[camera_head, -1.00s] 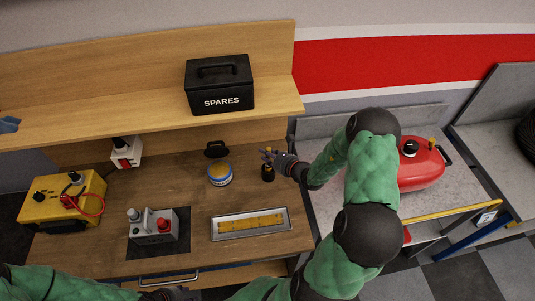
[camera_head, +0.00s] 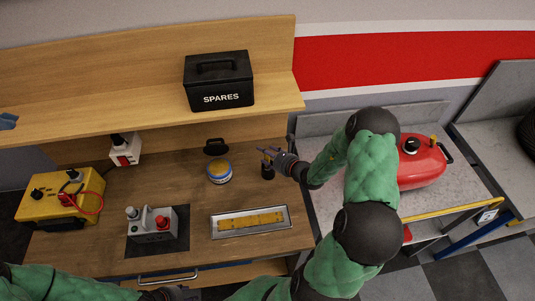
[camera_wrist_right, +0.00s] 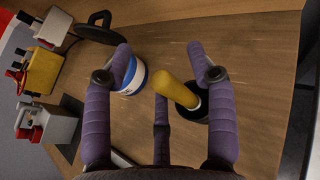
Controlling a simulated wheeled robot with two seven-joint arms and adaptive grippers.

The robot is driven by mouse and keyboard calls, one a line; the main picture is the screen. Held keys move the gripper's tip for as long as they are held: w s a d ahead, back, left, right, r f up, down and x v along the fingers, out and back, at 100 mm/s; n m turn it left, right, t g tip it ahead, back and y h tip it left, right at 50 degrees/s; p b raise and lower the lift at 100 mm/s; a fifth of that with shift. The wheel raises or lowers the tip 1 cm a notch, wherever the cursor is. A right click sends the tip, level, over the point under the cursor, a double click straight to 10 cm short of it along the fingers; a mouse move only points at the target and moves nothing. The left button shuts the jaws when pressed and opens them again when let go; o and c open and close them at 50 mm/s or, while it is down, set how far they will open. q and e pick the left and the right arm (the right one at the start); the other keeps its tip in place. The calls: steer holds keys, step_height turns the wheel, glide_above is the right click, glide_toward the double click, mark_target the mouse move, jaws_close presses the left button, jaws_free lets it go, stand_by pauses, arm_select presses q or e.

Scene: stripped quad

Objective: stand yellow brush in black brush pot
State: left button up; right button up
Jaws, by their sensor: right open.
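The yellow brush (camera_wrist_right: 176,91) stands tilted with its lower end in the black brush pot (camera_wrist_right: 198,110) in the right wrist view. In the head view the pot (camera_head: 267,172) is on the wooden bench, and the brush is hard to make out at the gripper. My right gripper (camera_head: 269,154) is just above the pot. In the wrist view its purple fingers (camera_wrist_right: 160,65) are spread apart around the brush's upper end, with gaps visible. My left gripper (camera_head: 172,293) is partly in view at the bottom edge, its fingers unclear.
A blue-and-white tin (camera_head: 219,172) stands left of the pot. A metal tray (camera_head: 250,222) with a yellow insert lies in front. A grey switch box (camera_head: 152,232) and yellow unit (camera_head: 60,196) are farther left. A red tank (camera_head: 421,165) is at right.

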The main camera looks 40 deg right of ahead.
step_height(320, 180, up, 10)
stand_by(0.6)
steer(key=shift+f, duration=0.1)
stand_by(0.8)
